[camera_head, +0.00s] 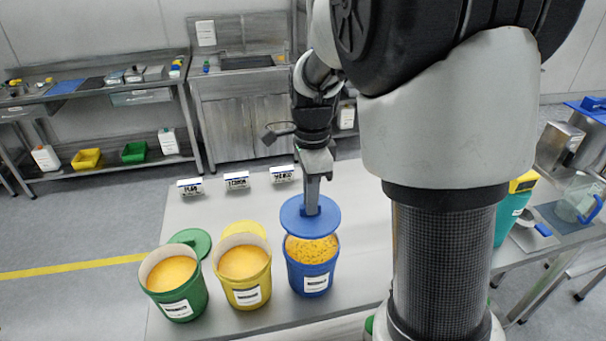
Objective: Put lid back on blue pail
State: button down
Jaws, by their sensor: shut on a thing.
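The blue pail (311,279) stands upright on the table with a white label on its front, and orange-yellow contents show inside. A round blue lid (322,226) is over the rear part of its opening. My gripper (312,205) is shut on the blue lid from above, holding it roughly level. The lid hides the far rim, and I cannot tell whether it touches the pail. The fingertips meet the lid's top near its middle.
A yellow pail (248,291) and a green pail (182,306), both open and filled, stand left of the blue pail. A green lid (190,240) and a yellow lid (245,228) are behind them. Small signs (237,181) stand at the table's back. My arm covers the right side.

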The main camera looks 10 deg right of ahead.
aim_at(312, 219)
jog(key=shift+s+r, duration=0.25)
jog(key=shift+s, duration=0.6)
jog(key=shift+s+f, duration=0.15)
notch_tip(312, 219, down, 5)
jog(key=b, duration=0.4)
jog(key=shift+f+b, duration=0.4)
jog(key=shift+f, duration=0.2)
jog(key=shift+p, duration=0.35)
jog(key=shift+f, duration=0.2)
dwell(1.4)
jog(key=c, duration=1.3)
grip_release()
jog(key=shift+o, duration=0.2)
